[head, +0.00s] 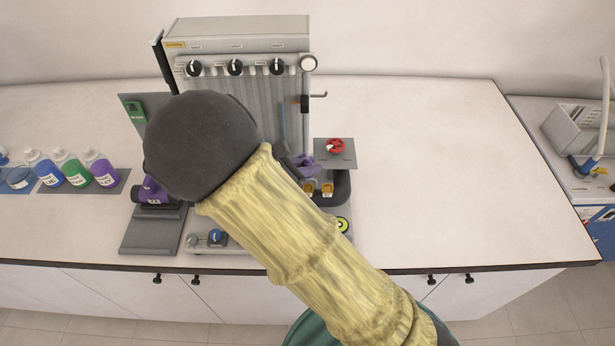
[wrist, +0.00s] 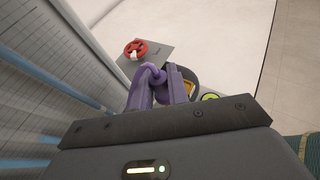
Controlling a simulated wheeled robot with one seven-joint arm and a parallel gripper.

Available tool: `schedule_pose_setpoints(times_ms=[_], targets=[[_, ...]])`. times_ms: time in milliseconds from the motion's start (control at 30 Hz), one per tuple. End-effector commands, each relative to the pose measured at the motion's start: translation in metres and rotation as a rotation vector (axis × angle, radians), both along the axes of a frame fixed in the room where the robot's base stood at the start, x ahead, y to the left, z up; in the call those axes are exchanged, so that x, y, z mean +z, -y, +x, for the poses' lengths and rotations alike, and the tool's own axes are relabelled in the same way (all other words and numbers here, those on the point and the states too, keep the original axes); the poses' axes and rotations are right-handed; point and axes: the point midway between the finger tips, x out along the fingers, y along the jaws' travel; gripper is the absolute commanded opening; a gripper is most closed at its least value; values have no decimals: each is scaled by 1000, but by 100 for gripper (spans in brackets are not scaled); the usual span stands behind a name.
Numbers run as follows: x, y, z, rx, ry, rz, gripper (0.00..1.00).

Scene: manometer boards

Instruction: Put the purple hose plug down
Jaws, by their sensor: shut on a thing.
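The purple hose plug shows in the wrist view as a purple ring (wrist: 153,72) between the fingers of my gripper (wrist: 160,82). My gripper is shut on it, and its fingers look purple too. In the head view my gripper (head: 303,164) is a small purple shape beside my arm, in front of the manometer board. The plug cannot be told apart from the fingers there. The plug's lower part is hidden. It appears held near a grey plate (wrist: 155,58) and a dark tray; I cannot tell whether it touches anything.
The manometer board (head: 240,45) stands close behind my arm. A red round knob (head: 336,146) sits on the grey plate, above the dark tray (head: 342,190) with orange-tagged items. Several bottles (head: 72,168) stand at left. The bench (head: 430,170) is clear at right.

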Motion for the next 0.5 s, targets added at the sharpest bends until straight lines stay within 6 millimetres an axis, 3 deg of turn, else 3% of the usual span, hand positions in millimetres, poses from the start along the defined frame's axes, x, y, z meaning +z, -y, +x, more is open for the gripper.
schedule_pose_setpoints(times_ms=[367,500], targets=[[-6,0,0,0,1,1,0],[-17,0,0,-1,-1,-2,0]])
